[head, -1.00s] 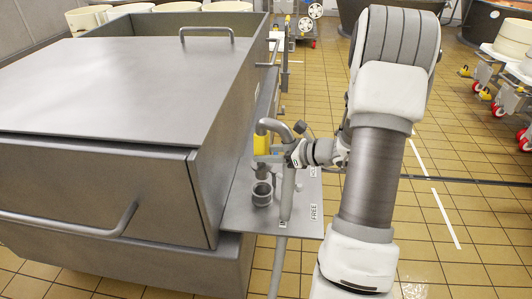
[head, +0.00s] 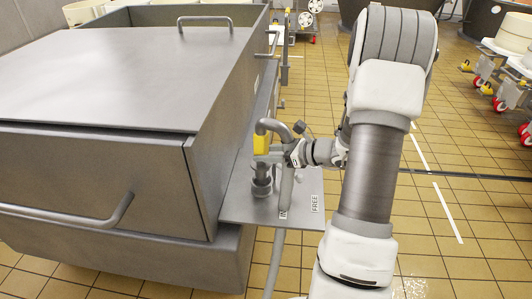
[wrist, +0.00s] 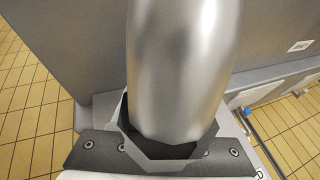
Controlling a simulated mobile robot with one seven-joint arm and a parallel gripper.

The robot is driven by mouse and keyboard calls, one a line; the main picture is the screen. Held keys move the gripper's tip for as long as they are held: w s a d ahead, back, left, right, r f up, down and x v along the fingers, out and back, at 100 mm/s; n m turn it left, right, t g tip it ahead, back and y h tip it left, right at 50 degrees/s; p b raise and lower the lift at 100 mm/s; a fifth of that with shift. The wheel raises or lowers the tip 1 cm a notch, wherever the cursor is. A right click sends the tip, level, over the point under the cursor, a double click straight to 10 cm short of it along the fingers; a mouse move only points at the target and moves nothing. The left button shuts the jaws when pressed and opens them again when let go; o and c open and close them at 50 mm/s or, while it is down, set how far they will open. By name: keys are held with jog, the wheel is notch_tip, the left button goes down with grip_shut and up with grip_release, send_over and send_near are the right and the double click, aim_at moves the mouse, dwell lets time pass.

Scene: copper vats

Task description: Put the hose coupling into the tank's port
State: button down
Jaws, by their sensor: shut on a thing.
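The hose coupling (head: 262,171) is a grey metal end below a yellow block (head: 261,145), under a bent metal pipe (head: 270,124). My gripper (head: 283,152) is shut on the coupling from the right. The tank's port (head: 261,190) is a short upright grey cup on the metal shelf plate (head: 240,205). The coupling's lower end is over the port's mouth and hides its opening. I cannot tell how far it is inside. In the wrist view a large shiny metal pipe (wrist: 185,65) fills the middle and hides the port.
The big steel tank (head: 195,170) stands close on the left, with a handle (head: 90,217) low in front. The plate bears labels such as FREE (head: 315,203).

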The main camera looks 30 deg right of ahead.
aim_at(266, 177)
jog(key=shift+f, duration=0.2)
jog(key=shift+f+b, duration=0.35)
jog(key=shift+b, duration=0.1)
jog(key=shift+f, duration=0.35)
jog(key=shift+f+b, duration=1.35)
jog(key=shift+f, duration=0.05)
jog(key=shift+f+b, duration=0.55)
jog(key=shift+f, duration=0.2)
jog(key=shift+c, duration=2)
grip_release()
jog(key=shift+o, duration=0.4)
jog(key=shift+f, duration=0.1)
